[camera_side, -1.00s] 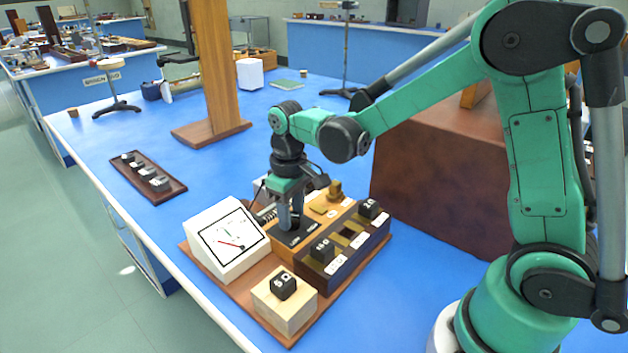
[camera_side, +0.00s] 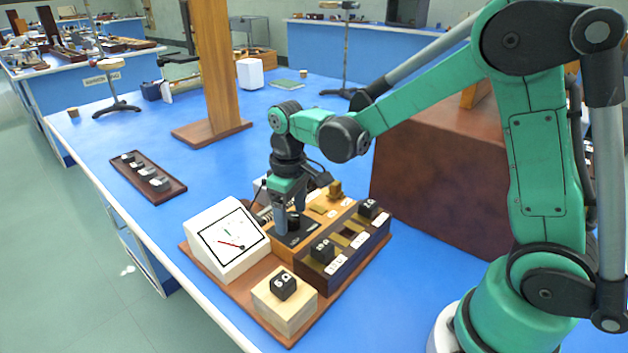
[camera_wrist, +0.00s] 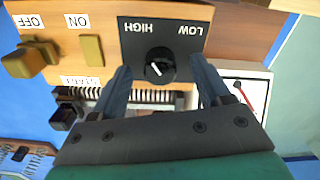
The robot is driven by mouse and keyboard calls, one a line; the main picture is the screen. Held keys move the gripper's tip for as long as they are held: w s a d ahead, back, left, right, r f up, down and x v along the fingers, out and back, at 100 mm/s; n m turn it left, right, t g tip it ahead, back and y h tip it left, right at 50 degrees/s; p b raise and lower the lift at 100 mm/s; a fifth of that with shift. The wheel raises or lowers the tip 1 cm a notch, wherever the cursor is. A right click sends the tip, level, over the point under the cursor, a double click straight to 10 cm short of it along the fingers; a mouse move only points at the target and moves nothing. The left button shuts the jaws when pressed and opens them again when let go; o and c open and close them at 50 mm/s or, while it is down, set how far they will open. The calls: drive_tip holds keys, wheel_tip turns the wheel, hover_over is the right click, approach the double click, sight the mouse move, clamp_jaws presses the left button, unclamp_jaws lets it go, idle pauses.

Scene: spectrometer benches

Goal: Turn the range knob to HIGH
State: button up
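The range knob (camera_wrist: 160,62) is round and black with a short white line, on a black plate marked HIGH (camera_wrist: 150,28) and LOW (camera_wrist: 190,30), both upside down in the wrist view. The line slants, its upper end leaning to the HIGH side; I cannot tell which end is the pointer. In the side view the knob (camera_side: 294,222) sits between my fingers. My gripper (camera_wrist: 161,68) is open, with a finger on either side of the knob and gaps visible. It also shows pointing down over the plate in the side view (camera_side: 290,218).
A white meter (camera_side: 228,240) stands left of the plate. A dark box with numbered black blocks (camera_side: 322,250) is at the right, and a wooden block (camera_side: 284,306) with a black cube is in front. ON and OFF labels (camera_wrist: 77,20) lie beside brass pieces.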

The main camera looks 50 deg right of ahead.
sight(292, 216)
drive_tip(key=shift+r, duration=2.8)
drive_tip(key=shift+s+r, duration=0.25)
drive_tip(key=shift+s, duration=0.05)
drive_tip(key=s+r+m+t, duration=0.1)
drive_tip(key=s+m+t, duration=0.1)
drive_tip(key=s+t, duration=0.5)
drive_tip(key=shift+s+r+m, duration=0.25)
drive_tip(key=shift+r+m, duration=0.05)
drive_tip(key=shift+m, duration=0.1)
